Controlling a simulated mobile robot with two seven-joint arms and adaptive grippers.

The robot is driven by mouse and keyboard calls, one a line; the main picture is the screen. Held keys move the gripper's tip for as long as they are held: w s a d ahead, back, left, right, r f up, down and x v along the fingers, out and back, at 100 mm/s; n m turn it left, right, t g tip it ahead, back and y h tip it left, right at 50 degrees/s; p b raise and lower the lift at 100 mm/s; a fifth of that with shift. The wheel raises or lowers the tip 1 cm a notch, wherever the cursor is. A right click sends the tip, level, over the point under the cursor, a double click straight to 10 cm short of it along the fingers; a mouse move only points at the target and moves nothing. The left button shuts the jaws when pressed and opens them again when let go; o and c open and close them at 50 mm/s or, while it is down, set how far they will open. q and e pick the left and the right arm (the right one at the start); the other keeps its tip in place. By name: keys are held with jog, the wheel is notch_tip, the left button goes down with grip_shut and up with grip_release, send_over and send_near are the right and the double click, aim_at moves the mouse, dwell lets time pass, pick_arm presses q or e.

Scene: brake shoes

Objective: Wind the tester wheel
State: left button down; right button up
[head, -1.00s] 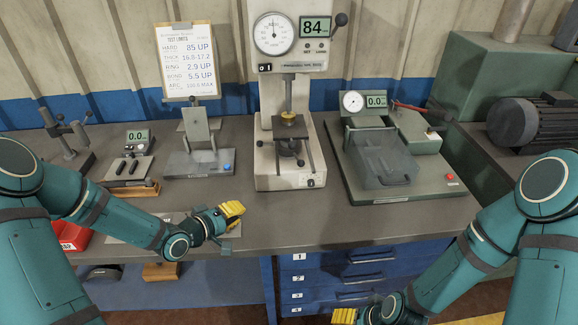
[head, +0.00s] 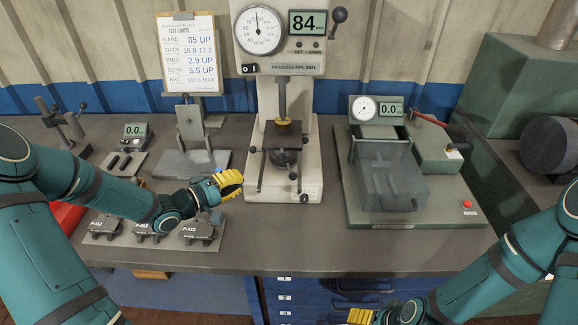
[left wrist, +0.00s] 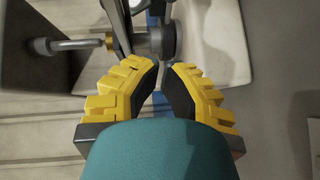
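The white hardness tester (head: 308,170) stands on the bench with a dial and a display reading 84. Its dark spoked wheel (head: 284,158) sits low on the column, under a brass-coloured part. My left gripper (head: 238,181), with yellow fingers, is just left of the tester's base, apart from the wheel. In the left wrist view its fingers (left wrist: 164,70) are parted with nothing between them, and a dark round hub (left wrist: 168,40) with bars lies beyond the tips. My right gripper (head: 360,316) is low at the bottom edge, partly cut off; its opening cannot be made out.
A grey fixture (head: 390,180) with a gauge stands right of the tester. A grey stand (head: 192,150) with a limits sheet (head: 190,50) behind it is at left. Labelled brake parts (head: 150,232) lie on a plate below my left arm. The bench front before the tester is clear.

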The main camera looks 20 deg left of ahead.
pick_arm(q)
jog(key=b+x, duration=0.3)
jog(key=x, duration=0.7)
jog(key=shift+d+f, duration=0.1)
jog(key=shift+w+d+f+b, duration=0.1)
jog(key=shift+d+f+b, duration=0.1)
jog(key=shift+d, duration=0.4)
jog(key=shift+w+d+f+b, duration=0.1)
jog(key=shift+d+b, duration=0.05)
jog(key=shift+d, duration=0.45)
jog(key=shift+w+d, duration=0.15)
jog(key=shift+d, duration=0.4)
